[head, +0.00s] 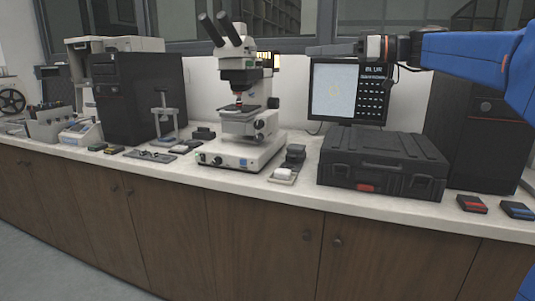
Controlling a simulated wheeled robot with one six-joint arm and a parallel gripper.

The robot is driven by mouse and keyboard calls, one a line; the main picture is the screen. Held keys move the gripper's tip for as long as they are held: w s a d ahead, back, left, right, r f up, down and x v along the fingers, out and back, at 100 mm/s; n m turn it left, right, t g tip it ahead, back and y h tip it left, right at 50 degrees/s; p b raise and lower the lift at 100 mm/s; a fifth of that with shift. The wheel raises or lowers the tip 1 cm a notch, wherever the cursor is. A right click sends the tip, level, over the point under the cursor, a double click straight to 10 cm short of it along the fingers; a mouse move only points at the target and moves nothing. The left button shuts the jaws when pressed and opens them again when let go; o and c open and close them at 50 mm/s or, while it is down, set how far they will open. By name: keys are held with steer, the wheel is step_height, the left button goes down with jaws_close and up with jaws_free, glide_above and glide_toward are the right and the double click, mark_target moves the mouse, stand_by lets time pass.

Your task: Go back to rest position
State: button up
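My arm comes in from the right edge at the top, with a blue link (465,55) and a dark wrist with an orange ring. My gripper (335,49) points left in front of the top of the monitor (350,92), high above the counter. Its fingers are small and dark against the background, so I cannot tell whether they are open or shut. I see no object hanging from it. A small grey press-like stand (166,114) with a crossbar top stands upright on the counter, left of the microscope, well away from my gripper.
A microscope (240,100) stands mid-counter. A closed black case (380,165) sits right of it, before the monitor. Black towers stand left (135,95) and right (470,135). Red (472,204) and blue (516,210) topped small boxes lie near the counter's front edge (290,197).

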steer(key=s+f+m+h, duration=0.5)
steer(key=s+f, duration=0.4)
steer(key=f, duration=0.5)
steer(key=s+d+f+m+h, duration=0.2)
steer(key=s+d+f, duration=0.3)
steer(key=s+f, duration=0.4)
steer(key=s+d+f+m+g+h, duration=0.1)
steer(key=s+d+f+m+h, duration=0.2)
steer(key=s+f, duration=0.6)
steer(key=s+d+f+m+h, duration=0.3)
steer(key=s+d+f+h, duration=0.3)
steer(key=f, duration=1)
steer(key=s+d, duration=0.1)
steer(key=s, duration=0.2)
steer(key=shift+f, duration=0.3)
